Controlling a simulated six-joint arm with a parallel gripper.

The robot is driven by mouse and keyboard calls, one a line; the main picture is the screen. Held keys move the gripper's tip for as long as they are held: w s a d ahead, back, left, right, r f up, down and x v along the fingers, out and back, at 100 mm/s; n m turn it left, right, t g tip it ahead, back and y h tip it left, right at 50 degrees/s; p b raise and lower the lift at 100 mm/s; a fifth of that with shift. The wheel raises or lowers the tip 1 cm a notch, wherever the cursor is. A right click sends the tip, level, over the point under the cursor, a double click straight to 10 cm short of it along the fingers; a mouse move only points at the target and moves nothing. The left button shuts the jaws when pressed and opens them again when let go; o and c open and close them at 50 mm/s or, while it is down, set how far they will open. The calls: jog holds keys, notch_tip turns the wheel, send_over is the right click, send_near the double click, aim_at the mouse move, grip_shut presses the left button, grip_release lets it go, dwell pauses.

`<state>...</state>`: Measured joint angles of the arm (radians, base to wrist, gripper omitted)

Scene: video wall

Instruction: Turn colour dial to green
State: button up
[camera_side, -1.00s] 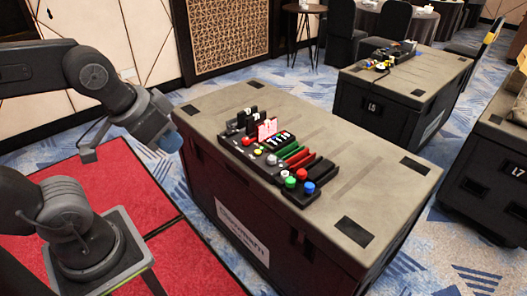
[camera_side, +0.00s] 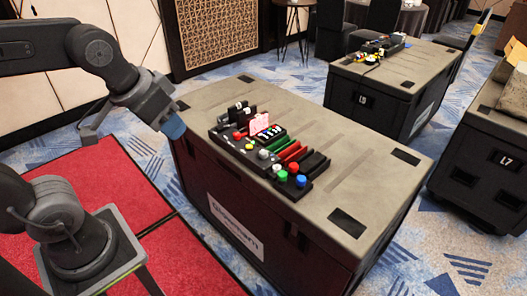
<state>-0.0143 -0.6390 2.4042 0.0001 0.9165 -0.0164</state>
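A black control panel (camera_side: 226,144) with coloured parts lies on top of the large grey-topped case. A small lit pink-red display (camera_side: 259,123) stands at its back. A pale round knob (camera_side: 263,153) sits near its middle, with a yellow spot (camera_side: 250,146) beside it. I cannot tell which part is the colour dial or what it is set to. Red (camera_side: 282,176), green (camera_side: 293,167) and blue (camera_side: 301,181) round buttons sit at the right end. My gripper (camera_side: 173,128) shows a blue tip at the case's left edge, apart from the panel. Its fingers cannot be made out.
The case top (camera_side: 345,165) is bare to the right of the panel, apart from dark patches. Red and green bars (camera_side: 290,153) stand up on the panel. A second case (camera_side: 365,100) with equipment and a third case (camera_side: 480,150) stand behind and right.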

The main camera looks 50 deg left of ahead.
jog(key=o, duration=0.6)
jog(key=w+a+r+n+g, duration=0.1)
jog(key=w+a, duration=0.1)
jog(key=w, duration=1)
jog(key=shift+w+a+r+g, duration=0.2)
jog(key=shift+w+g, duration=0.1)
jog(key=shift+w, duration=0.1)
jog(key=w+a+f+n+g, duration=0.1)
jog(key=w+a+f, duration=0.1)
jog(key=w, duration=0.7)
jog(key=shift+w+a+f+n, duration=0.2)
jog(key=shift+a+f+n, duration=0.15)
jog(key=shift+f, duration=0.5)
jog(key=n+g, duration=0.2)
jog(key=g, duration=0.1)
send_over(263, 152)
notch_tip(263, 152, down, 18)
jog(key=r, duration=0.1)
notch_tip(263, 152, down, 14)
jog(key=shift+f, duration=0.2)
jog(key=shift+c, duration=0.4)
jog(key=c, duration=0.8)
